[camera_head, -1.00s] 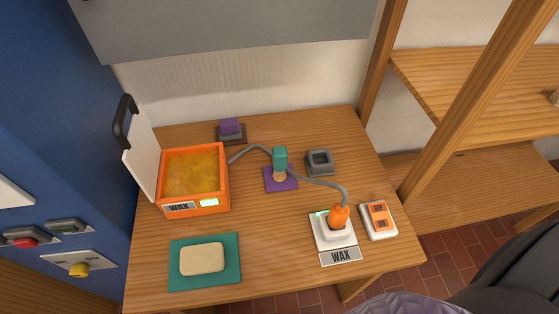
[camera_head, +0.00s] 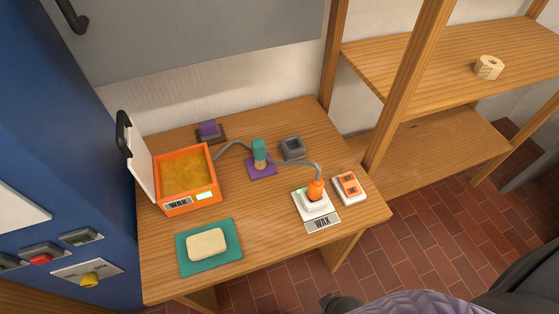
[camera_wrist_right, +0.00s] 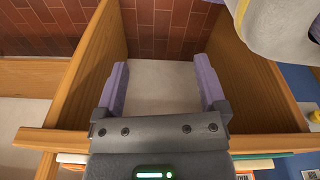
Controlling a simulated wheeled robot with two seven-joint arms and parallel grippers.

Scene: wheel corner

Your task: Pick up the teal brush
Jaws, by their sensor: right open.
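The teal brush (camera_head: 259,149) stands upright on a small purple mat (camera_head: 262,174) in the middle of the wooden table, with its pale bristle end down. A grey cable passes close behind it. My right gripper (camera_wrist_right: 160,75) is open and empty in the right wrist view, with its two purple fingers apart. It is away from the brush, which does not show in that view. My left gripper is not in view.
An orange wax box (camera_head: 214,172) with its lid up stands left of the brush. A soap bar (camera_head: 207,245) lies in front. Shelves (camera_head: 450,75) stand at right.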

